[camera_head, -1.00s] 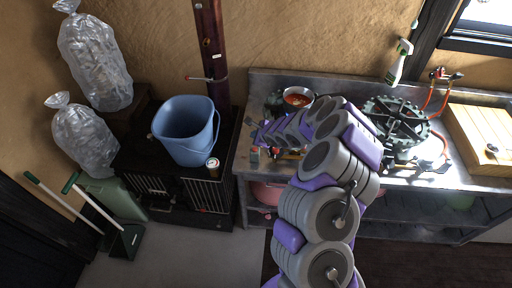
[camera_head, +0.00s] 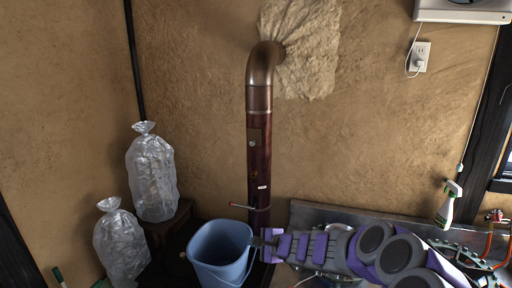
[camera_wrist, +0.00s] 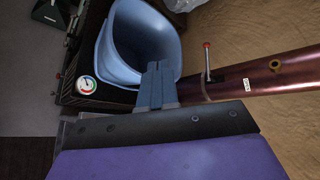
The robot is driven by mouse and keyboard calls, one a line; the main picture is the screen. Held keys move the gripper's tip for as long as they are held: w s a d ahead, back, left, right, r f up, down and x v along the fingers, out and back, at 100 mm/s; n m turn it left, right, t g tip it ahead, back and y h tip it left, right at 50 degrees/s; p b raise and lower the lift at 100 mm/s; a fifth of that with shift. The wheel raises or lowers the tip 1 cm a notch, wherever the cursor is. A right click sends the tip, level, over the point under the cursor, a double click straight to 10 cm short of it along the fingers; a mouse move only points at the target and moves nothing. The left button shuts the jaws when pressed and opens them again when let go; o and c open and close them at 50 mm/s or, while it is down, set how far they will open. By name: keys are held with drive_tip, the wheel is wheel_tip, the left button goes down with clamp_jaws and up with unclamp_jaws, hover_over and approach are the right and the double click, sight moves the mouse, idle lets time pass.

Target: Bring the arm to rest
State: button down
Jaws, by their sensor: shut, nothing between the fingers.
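My arm reaches in from the lower right in the head view and points left. My gripper (camera_head: 260,241) is at its left end, in front of the stove pipe and close by the right rim of the blue bucket (camera_head: 212,246). In the wrist view my gripper (camera_wrist: 157,66) shows its two fingers together with nothing between them. The bucket (camera_wrist: 110,45) appears just beyond them there. I cannot tell whether the fingertips touch its rim.
The brown stove pipe (camera_head: 259,160) rises behind my gripper, with a red-tipped handle (camera_wrist: 207,60). A round gauge (camera_wrist: 86,85) lies near the bucket. Clear bags (camera_head: 152,175) stand at left. A spray bottle (camera_head: 448,205) is at right.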

drive_tip(key=s+a+r+n+g+y, duration=0.1)
drive_tip(key=s+a+r+n, duration=0.15)
drive_tip(key=s, duration=0.25)
drive_tip(key=s+a+r+n+g, duration=0.2)
drive_tip(key=s+r+n, duration=0.1)
drive_tip(key=s+r, duration=0.15)
drive_tip(key=s+a+r+n+g+y, duration=0.1)
drive_tip(key=s+a+r+n, duration=0.2)
drive_tip(key=s, duration=0.3)
drive_tip(key=s+n+g+h, duration=0.1)
drive_tip(key=s+n+g, duration=0.2)
drive_tip(key=s, duration=0.6)
drive_tip(key=s+d+f+n+g+h, duration=0.1)
drive_tip(key=s+d+f+h, duration=0.1)
drive_tip(key=s+d, duration=0.5)
drive_tip(key=s+d+f+n+g+h, duration=0.1)
drive_tip(key=s+d+h, duration=0.3)
drive_tip(key=s+d, duration=0.3)
drive_tip(key=s+d+f+n+g+h, duration=0.1)
drive_tip(key=s+d+f+h, duration=0.1)
drive_tip(key=s+d+h, duration=0.2)
drive_tip(key=s+d, duration=0.3)
drive_tip(key=s, duration=0.2)
drive_tip(key=shift+s+d+f+g, duration=0.2)
drive_tip(key=shift+s+f+g, duration=0.1)
drive_tip(key=shift+s+f, duration=0.05)
drive_tip(key=shift+s+d, duration=0.2)
drive_tip(key=shift+s, duration=0.05)
drive_tip(key=shift+d, duration=0.1)
